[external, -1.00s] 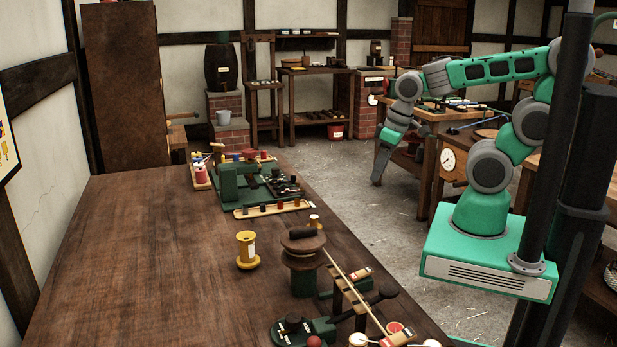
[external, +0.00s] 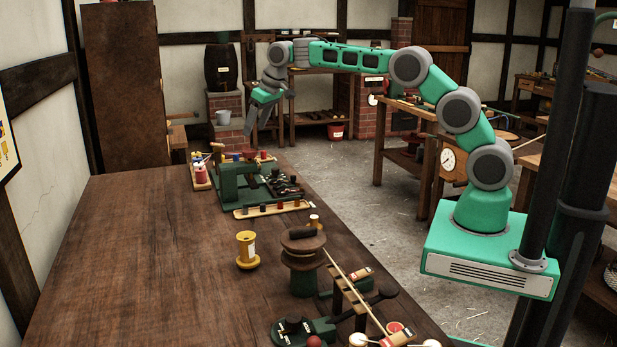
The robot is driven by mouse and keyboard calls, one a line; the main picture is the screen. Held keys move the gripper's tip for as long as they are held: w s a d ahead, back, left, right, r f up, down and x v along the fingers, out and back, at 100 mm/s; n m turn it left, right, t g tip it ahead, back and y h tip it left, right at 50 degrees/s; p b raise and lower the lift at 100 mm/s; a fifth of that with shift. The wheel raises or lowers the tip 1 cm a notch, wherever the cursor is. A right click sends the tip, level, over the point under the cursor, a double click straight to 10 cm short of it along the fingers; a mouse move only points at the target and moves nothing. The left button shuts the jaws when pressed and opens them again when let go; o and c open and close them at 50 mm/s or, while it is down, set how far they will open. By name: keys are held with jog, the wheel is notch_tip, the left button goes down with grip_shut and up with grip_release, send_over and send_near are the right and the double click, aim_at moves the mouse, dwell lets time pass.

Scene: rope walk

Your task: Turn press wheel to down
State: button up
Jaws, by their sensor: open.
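A green press-like frame (external: 240,182) stands on a green base at the far end of the long brown table; I cannot make out a wheel on it. My gripper (external: 258,123) is open, pointing down in the air above and beyond the green frame, apart from everything. No object shows between its fingers.
A yellow spool (external: 246,250) stands left of the brown wheel. A slanted rack with a pale rod (external: 350,285) and a green lever fixture (external: 300,328) crowd the near right edge. A wooden strip with several pegs (external: 272,209) lies before the green frame. The table's left side (external: 150,265) is clear.

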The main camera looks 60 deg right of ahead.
aim_at(249, 150)
jog(key=x, duration=0.2)
jog(key=p+x, duration=0.1)
jog(key=x, duration=0.2)
jog(key=s+x, duration=0.1)
jog(key=x, duration=0.2)
jog(key=shift+f, duration=0.25)
jog(key=shift+g, duration=0.3)
jog(key=c, duration=1.4)
